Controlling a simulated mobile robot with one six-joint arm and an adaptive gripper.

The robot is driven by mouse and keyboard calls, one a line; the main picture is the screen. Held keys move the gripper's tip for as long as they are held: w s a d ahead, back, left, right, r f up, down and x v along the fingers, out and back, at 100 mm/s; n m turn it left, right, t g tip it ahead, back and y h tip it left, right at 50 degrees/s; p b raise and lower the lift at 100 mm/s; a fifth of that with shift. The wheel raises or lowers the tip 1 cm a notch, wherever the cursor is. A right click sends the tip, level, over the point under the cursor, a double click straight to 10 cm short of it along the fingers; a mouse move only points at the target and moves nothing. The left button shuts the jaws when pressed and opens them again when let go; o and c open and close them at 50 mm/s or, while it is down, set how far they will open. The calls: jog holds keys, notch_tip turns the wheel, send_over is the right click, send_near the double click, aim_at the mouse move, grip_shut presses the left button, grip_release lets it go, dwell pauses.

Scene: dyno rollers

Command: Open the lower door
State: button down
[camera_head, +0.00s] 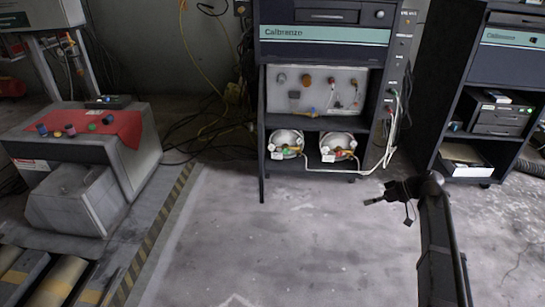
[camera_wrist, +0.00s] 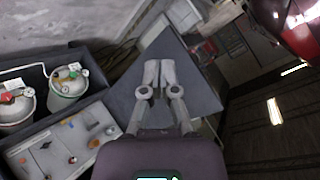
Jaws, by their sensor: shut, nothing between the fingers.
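The dark cabinet labelled Calibrenzo (camera_head: 325,33) stands at the back centre in the head view. Its lower door (camera_head: 262,150) stands swung out at the left side of the lower bay and shows almost edge-on. The bay is exposed. In the wrist view, a dark flat panel that looks like this door (camera_wrist: 205,85) lies beyond the fingers. My gripper (camera_head: 368,202) is in front of the cabinet, to the right of the door, pointing left. In the wrist view my gripper (camera_wrist: 159,72) is shut and empty; I cannot tell whether it touches the panel.
Two round gas bottles (camera_head: 286,142) (camera_head: 338,146) and a panel of fittings (camera_head: 315,90) fill the lower bay. A pale hose hangs at its right. A second cabinet (camera_head: 490,110) stands right. A grey machine with a red cloth (camera_head: 115,125) stands left. The floor (camera_head: 270,240) in front is clear.

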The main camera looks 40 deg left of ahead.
jog(key=a+r+n+g+y, duration=0.1)
jog(key=a+r+n+g, duration=0.1)
jog(key=a, duration=0.6)
jog(key=a+r+n+g+y+b, duration=0.1)
jog(key=a+r+n+g, duration=0.1)
jog(key=a+n, duration=0.3)
jog(key=w+a+r+n+g+y+b, duration=0.1)
jog(key=a+r+n+g, duration=0.2)
jog(key=a, duration=0.7)
jog(key=shift+a+r+n+y, duration=0.3)
jog(key=shift+a+r+n, duration=0.1)
jog(key=shift+r+n, duration=0.15)
jog(key=shift+a+f, duration=0.1)
jog(key=x, duration=1.3)
jog(key=shift+s+a+b, duration=0.2)
jog(key=shift+s+b, duration=0.1)
